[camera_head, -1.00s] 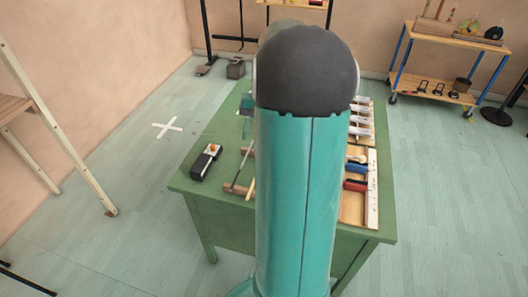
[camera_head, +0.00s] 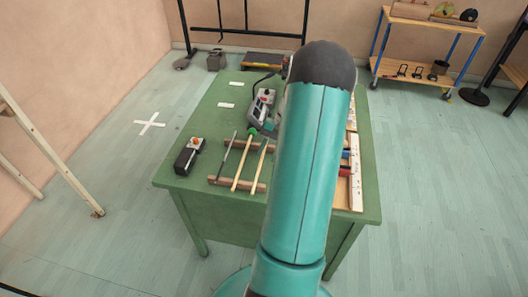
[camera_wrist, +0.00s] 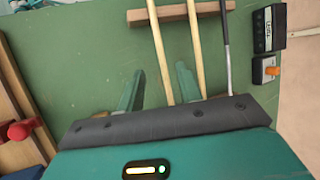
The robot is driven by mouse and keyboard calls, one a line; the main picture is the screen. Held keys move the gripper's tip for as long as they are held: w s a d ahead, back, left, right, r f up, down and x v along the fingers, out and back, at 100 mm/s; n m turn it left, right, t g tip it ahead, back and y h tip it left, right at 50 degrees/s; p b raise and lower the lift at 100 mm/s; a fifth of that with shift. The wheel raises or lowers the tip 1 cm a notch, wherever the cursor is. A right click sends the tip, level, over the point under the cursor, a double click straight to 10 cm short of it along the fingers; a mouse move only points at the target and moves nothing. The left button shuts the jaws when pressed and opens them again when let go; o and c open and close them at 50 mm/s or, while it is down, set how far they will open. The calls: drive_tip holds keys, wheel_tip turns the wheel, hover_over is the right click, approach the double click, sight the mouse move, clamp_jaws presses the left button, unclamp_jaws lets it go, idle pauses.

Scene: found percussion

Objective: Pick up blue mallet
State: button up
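Two wooden mallet sticks (camera_head: 241,165) and a thin grey stick (camera_head: 225,157) lie across wooden rest bars (camera_head: 245,187) on the green table. A green end shows near the top of the left wooden stick. No blue mallet head is clearly visible; the far ends are partly hidden by my arm and hand. In the wrist view, my gripper (camera_wrist: 159,69) is open over the table. One wooden stick (camera_wrist: 161,45) runs between its two teal fingers without visible contact. The other wooden stick (camera_wrist: 196,45) lies just right of the right finger.
A black box with an orange knob (camera_head: 188,155) stands on the table's left side. Red and blue pieces lie in a wooden holder at right; the red piece (camera_wrist: 20,130) shows in the wrist view. My arm covers the table's middle. The back-left tabletop is mostly clear.

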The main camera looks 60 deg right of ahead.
sight(259, 168)
drive_tip(key=x, duration=0.5)
drive_tip(key=shift+a, duration=0.45)
clamp_jaws()
